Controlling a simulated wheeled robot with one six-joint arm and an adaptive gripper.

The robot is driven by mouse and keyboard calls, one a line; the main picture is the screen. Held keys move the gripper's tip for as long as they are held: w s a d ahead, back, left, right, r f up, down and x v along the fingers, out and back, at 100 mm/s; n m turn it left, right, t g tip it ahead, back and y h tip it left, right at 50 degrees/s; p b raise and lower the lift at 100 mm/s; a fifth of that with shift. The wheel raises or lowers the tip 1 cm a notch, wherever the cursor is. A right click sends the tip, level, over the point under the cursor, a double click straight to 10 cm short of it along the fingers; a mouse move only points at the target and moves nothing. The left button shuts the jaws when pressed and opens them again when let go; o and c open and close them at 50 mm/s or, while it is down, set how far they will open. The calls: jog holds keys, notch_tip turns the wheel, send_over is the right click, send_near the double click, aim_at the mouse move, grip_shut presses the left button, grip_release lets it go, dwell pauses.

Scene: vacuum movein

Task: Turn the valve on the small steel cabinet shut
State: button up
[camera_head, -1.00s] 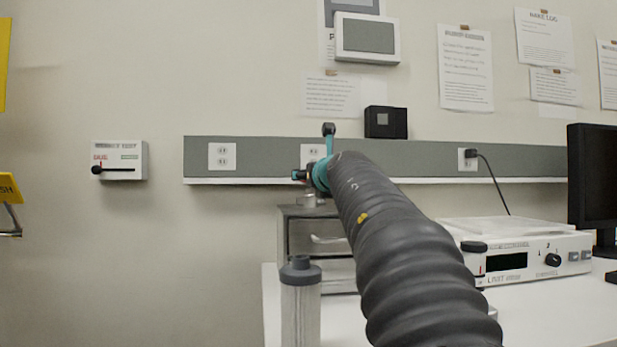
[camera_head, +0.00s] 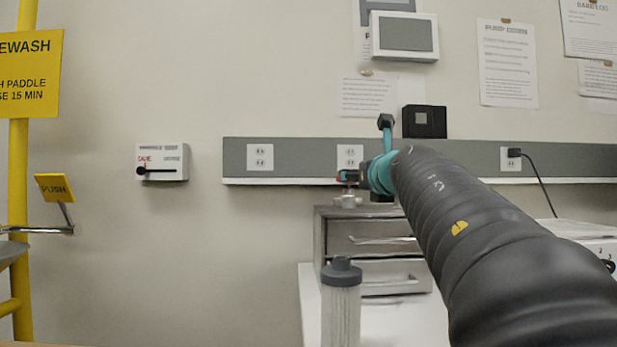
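The small steel cabinet (camera_head: 332,240) stands on the white bench, with drawer fronts and pale bar handles facing me. A small silvery fitting (camera_head: 347,201) sits on its top near the left; it looks like the valve, but its handle and setting are too small to make out. My arm in its dark ribbed sleeve reaches in from the lower right and hides the cabinet's right side. My gripper (camera_head: 346,177), dark with a small red spot, is beyond the teal wrist. In the picture it is just above the fitting; I cannot tell whether they touch or whether the fingers are open.
A clear cylinder with a grey cap (camera_head: 341,300) stands in front of the cabinet. A wall box with a black lever (camera_head: 162,162) hangs at left. A yellow eyewash post with a push paddle (camera_head: 55,188) stands far left. A grey outlet rail (camera_head: 300,160) runs behind my gripper.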

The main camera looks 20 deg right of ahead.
jog(key=shift+w+d+f+n+y+b, duration=0.1)
jog(key=shift+d+f+n+y+b, duration=0.15)
jog(key=shift+d+f+y+b, duration=0.25)
jog(key=shift+w+d+f+n+y+b, duration=0.1)
jog(key=shift+d+f+n+y+b, duration=0.15)
jog(key=shift+d+y, duration=0.45)
jog(key=shift+s+d+n+y, duration=0.15)
jog(key=shift+d+n+y, duration=0.25)
jog(key=shift+y, duration=0.1)
jog(key=shift+s+d+r+n+y+b, duration=0.25)
jog(key=shift+s+r+n+y+b, duration=0.15)
jog(key=shift+n+y, duration=0.35)
jog(key=shift+s+d+r+n+y+b, duration=0.2)
jog(key=shift+s+n+y, duration=0.25)
jog(key=shift+y, duration=0.5)
jog(key=p+x, duration=0.2)
jog(key=x, duration=1.1)
jog(key=shift+w+a+p, duration=0.2)
jog(key=shift+w+p, duration=0.15)
